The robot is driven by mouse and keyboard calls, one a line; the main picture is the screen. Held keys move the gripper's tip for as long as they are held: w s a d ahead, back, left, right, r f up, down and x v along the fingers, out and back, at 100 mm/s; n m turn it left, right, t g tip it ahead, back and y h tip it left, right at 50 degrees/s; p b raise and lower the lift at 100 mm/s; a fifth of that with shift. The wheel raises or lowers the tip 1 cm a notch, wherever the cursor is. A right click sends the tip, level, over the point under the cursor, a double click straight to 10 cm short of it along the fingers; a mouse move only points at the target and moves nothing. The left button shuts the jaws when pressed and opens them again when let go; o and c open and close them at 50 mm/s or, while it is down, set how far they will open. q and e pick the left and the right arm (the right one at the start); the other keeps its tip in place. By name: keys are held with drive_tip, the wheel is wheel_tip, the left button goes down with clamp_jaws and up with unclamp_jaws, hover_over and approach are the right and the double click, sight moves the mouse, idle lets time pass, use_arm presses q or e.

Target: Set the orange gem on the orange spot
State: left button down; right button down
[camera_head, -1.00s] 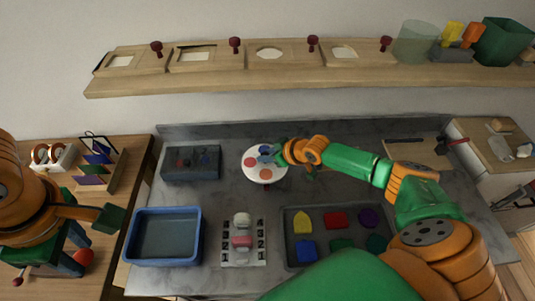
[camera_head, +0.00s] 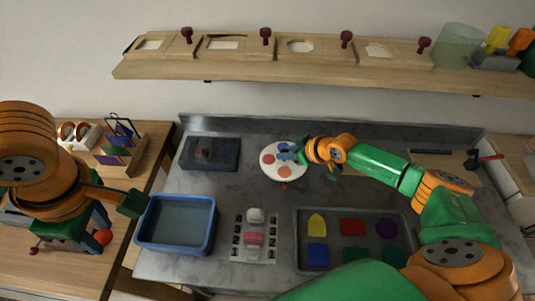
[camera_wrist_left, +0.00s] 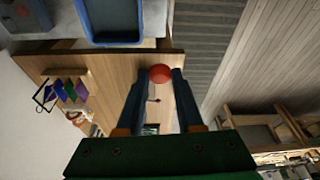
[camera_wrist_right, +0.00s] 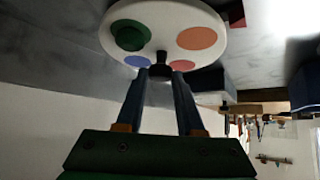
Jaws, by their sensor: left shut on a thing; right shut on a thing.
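A round white disc (camera_head: 268,174) with coloured spots sits at the back of the grey counter. In the right wrist view it shows the orange spot (camera_wrist_right: 197,38), a red spot, a blue spot and a green spot with a green piece (camera_wrist_right: 131,35) on it. The orange spot looks bare. My right gripper (camera_head: 292,154) is shut on a dark knob (camera_wrist_right: 161,62) at the disc's middle. My left gripper (camera_wrist_left: 160,78) is shut on a red-orange ball (camera_wrist_left: 160,73), above the wooden table at left. I cannot tell whether this ball is the orange gem.
A blue tray (camera_head: 213,230), a numbered board (camera_head: 272,250) and a grey tray (camera_head: 334,250) of coloured shapes stand in front. A dark box (camera_head: 230,153) lies left of the disc. A wooden shelf (camera_head: 290,70) runs along the wall.

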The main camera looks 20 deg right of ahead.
drive_tip(key=shift+n, duration=0.3)
drive_tip(key=c, duration=0.5)
unclamp_jaws()
drive_tip(key=v, duration=1.2)
drive_tip(key=shift+w+d+b, duration=0.1)
drive_tip(key=shift+d+b, duration=0.1)
drive_tip(key=shift+b, duration=0.15)
